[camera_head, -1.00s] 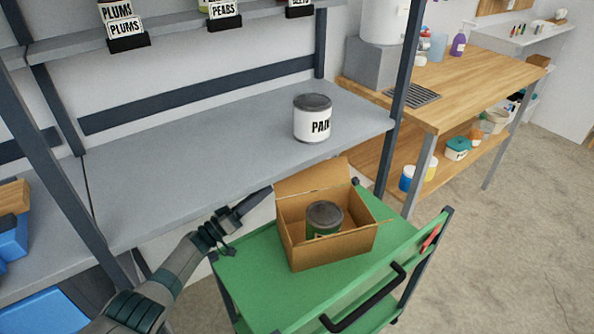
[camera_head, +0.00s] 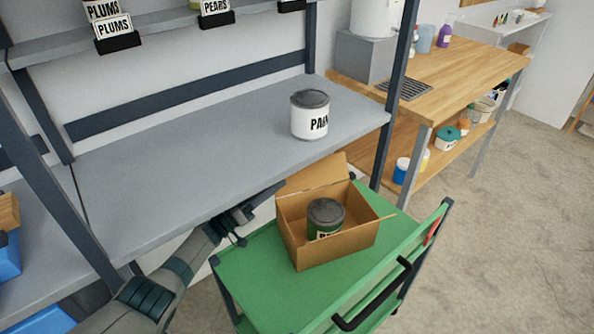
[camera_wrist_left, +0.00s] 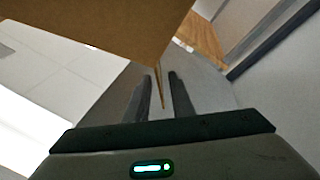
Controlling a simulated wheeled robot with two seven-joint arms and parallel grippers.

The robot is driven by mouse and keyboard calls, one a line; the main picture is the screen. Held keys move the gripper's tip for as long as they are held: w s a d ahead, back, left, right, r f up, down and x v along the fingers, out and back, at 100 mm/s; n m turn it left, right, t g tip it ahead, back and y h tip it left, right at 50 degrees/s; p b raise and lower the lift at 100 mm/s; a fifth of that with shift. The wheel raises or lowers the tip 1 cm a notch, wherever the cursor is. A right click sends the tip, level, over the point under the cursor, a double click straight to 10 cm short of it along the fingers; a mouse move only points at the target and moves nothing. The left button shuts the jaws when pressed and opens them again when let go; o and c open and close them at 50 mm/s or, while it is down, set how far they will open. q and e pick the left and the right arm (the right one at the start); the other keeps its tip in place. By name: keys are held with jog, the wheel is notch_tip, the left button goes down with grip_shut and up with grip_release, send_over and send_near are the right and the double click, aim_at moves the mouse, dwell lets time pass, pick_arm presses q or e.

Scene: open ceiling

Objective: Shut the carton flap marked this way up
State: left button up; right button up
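An open brown carton (camera_head: 336,248) stands on a green cart. Its back flap (camera_head: 312,176) stands up and tilts away from the opening. A thin edge of another flap (camera_head: 385,217) sticks out at the right. No "this way up" marking is readable. My left gripper (camera_head: 277,188) is at the carton's back left corner, beside the raised flap. In the left wrist view brown cardboard (camera_wrist_left: 110,25) fills the top, and its thin edge reaches down between the parted fingers (camera_wrist_left: 162,92). I cannot tell whether they touch it. My right gripper is out of view.
A can with a grey lid (camera_head: 325,217) is inside the carton. A white paint can (camera_head: 310,115) stands on the grey shelf (camera_head: 200,160) behind. The green cart top (camera_head: 260,275) is clear left of the carton. The cart has a black handle (camera_head: 372,300) in front.

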aim_at(311, 174)
pick_arm(q)
jog(key=shift+d, duration=0.1)
